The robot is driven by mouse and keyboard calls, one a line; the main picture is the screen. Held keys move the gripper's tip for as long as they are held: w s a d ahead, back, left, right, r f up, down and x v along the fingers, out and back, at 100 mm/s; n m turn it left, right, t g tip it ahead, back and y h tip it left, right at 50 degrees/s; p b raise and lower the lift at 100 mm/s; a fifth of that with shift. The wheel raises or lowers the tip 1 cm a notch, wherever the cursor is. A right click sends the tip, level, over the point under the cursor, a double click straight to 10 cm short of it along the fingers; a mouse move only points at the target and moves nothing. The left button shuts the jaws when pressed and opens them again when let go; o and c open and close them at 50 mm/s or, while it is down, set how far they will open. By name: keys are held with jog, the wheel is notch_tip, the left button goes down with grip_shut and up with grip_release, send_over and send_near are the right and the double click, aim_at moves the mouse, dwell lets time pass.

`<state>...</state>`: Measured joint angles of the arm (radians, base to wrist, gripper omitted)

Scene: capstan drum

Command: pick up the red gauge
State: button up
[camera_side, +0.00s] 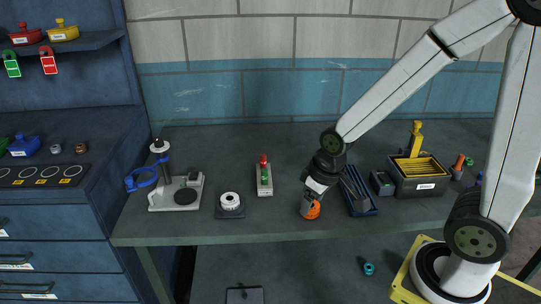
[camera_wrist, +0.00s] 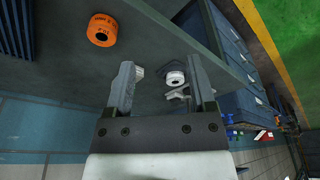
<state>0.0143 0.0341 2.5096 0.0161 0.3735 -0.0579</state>
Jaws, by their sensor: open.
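No gauge that is plainly red shows. A squat, round orange piece (camera_side: 313,212) with dark lettering and a central hole stands on the bench near its front edge. It also shows in the wrist view (camera_wrist: 103,21), at the upper left, outside and beyond the left finger. My gripper (camera_wrist: 160,66) is open, with nothing held between its fingers. In the side view it hangs just above and behind the orange piece and partly covers it. I cannot tell there whether a finger touches it; in the wrist view they look apart.
A blue ribbed rack (camera_side: 360,208) stands close on the right, with a grey bin (camera_side: 420,187) beyond. A switch box with a red button (camera_side: 264,180), a white ring on a dark base (camera_side: 229,200) and a white stand (camera_side: 176,194) are left. Bare bench lies between them.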

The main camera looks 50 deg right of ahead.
jog(key=w+d+n+y, duration=0.1)
jog(key=w+d+n, duration=0.25)
jog(key=w, duration=0.45)
jog(key=w+d+n, duration=0.2)
jog(key=w+d, duration=0.2)
jog(key=w, duration=0.5)
jog(key=n+y, duration=0.3)
jog(key=n, duration=0.3)
send_near(263, 160)
notch_tip(263, 160, down, 3)
jog(key=w, duration=0.1)
jog(key=shift+w+d, duration=0.15)
jog(key=shift+x, duration=3.9)
grip_shut()
